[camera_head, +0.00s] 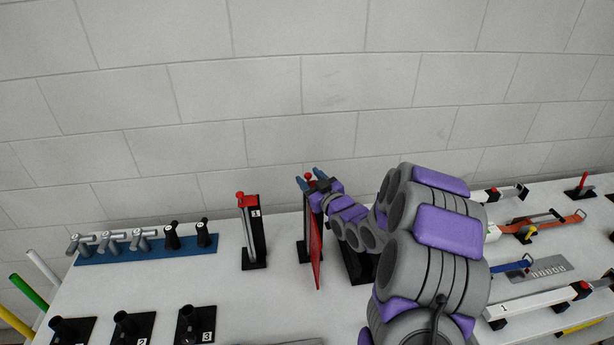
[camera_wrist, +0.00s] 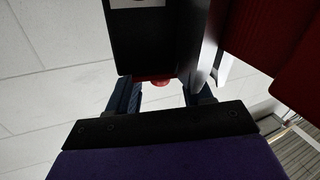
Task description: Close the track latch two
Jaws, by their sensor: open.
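My gripper (camera_head: 313,179) is open at the top of a black upright latch stand (camera_head: 304,250). A long red lever (camera_head: 316,255) on this stand hangs out in front, apart from the post. In the wrist view my open fingers (camera_wrist: 163,93) lie on either side of a small red knob (camera_wrist: 161,83) at the end of the black post (camera_wrist: 150,42). I cannot tell if they touch it. The red lever (camera_wrist: 262,28) and a pale metal piece (camera_wrist: 212,55) show right of the post. The stand's number cannot be read.
A similar stand (camera_head: 256,235) to the left has its red part (camera_head: 246,200) up against the post. A black base (camera_head: 358,265) is partly hidden behind my arm. A blue rack (camera_head: 140,250) with handles is at left. Several clamps and rails are at right. The wall is close behind.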

